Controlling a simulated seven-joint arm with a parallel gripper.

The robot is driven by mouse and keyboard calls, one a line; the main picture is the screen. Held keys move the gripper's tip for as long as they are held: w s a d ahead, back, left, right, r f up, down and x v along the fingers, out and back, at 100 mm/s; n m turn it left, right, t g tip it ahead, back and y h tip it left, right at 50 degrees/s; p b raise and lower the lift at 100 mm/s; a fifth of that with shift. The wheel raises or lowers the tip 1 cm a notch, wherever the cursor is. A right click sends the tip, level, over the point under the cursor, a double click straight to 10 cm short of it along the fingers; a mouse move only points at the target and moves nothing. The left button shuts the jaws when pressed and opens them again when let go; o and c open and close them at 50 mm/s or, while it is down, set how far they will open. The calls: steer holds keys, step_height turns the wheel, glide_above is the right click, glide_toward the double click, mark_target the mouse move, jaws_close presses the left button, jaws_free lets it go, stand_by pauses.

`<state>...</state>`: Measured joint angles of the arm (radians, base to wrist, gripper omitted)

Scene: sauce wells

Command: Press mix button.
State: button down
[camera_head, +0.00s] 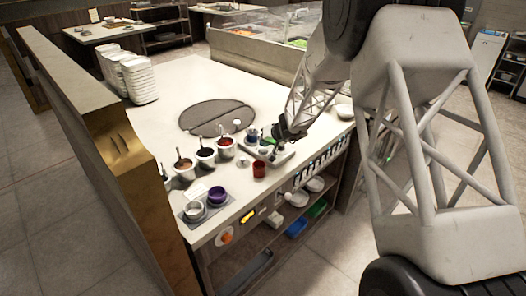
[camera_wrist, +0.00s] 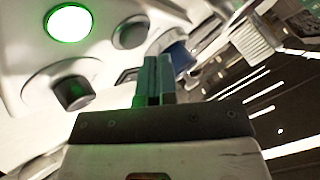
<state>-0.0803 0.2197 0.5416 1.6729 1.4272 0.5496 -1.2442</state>
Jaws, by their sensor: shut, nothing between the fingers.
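In the wrist view a pale panel (camera_wrist: 25,60) carries a round button glowing green (camera_wrist: 70,22), a round grey button (camera_wrist: 130,33) and a dark knob (camera_wrist: 73,92). No label is readable, so I cannot tell which is the mix button. My gripper (camera_wrist: 155,62) is shut and empty, its fingertips to the right of the green button and apart from it in the picture. In the head view my gripper (camera_head: 276,138) is over a small white unit (camera_head: 284,156) on the counter; its fingertips are too small there to see contact.
A red cup (camera_head: 259,168) stands in front of the white unit. Several sauce cups, among them a white one (camera_head: 206,158), and a purple bowl (camera_head: 217,196) stand left of it. A blue object (camera_wrist: 182,57) is behind my fingers.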

mark_target(264, 150)
steer(key=shift+f, duration=0.95)
stand_by(1.6)
steer(key=shift+r, duration=0.85)
steer(key=shift+r, duration=0.1)
steer(key=shift+r, duration=2.45)
